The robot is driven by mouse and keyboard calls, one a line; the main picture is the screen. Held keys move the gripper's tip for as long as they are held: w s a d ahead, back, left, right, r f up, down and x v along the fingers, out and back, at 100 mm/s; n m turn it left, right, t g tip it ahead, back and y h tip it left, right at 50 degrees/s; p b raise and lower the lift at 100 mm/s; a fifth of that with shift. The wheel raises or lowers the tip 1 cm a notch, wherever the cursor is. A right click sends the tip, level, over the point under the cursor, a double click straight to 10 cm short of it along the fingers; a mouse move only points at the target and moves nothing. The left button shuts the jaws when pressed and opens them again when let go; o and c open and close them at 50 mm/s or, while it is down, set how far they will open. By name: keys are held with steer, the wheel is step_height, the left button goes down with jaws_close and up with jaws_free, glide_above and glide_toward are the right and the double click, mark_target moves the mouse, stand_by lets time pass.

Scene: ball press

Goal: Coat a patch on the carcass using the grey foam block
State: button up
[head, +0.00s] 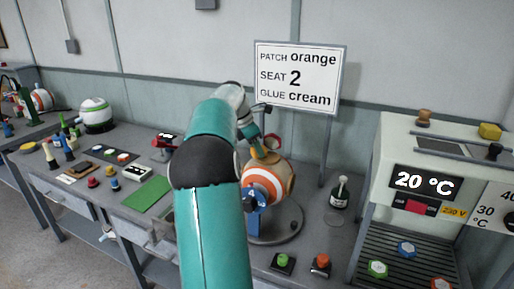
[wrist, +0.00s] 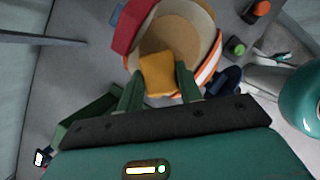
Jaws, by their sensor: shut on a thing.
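The carcass (head: 268,184) is a ball with tan, orange and white parts on a round grey stand (head: 285,228). In the wrist view the carcass (wrist: 203,22) shows a round tan patch (wrist: 172,32) inside a pale rim, with a red piece at one side. My gripper (wrist: 159,80) is shut on a yellow-orange block (wrist: 158,70), with a green finger on each side. The block overlaps the tan patch's near edge in that view; I cannot tell whether they touch. In the head view my arm hides much of the gripper. I make out no grey foam block.
A sign (head: 299,77) reads patch orange, seat 2, glue cream. A dark bottle with a pale top (head: 339,192) stands right of the carcass. Green (head: 283,262) and orange (head: 320,264) buttons are in front. A machine showing 20 °C (head: 425,182) stands at right; bench items lie left.

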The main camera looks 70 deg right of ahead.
steer(key=shift+s+a+r, duration=0.1)
steer(key=shift+s+a, duration=0.05)
steer(key=shift+s, duration=1.4)
steer(key=shift+s+a+r, duration=0.1)
steer(key=shift+s, duration=1.4)
steer(key=shift+r, duration=2.95)
steer(key=shift+r, duration=1.5)
steer(key=shift+w, duration=0.1)
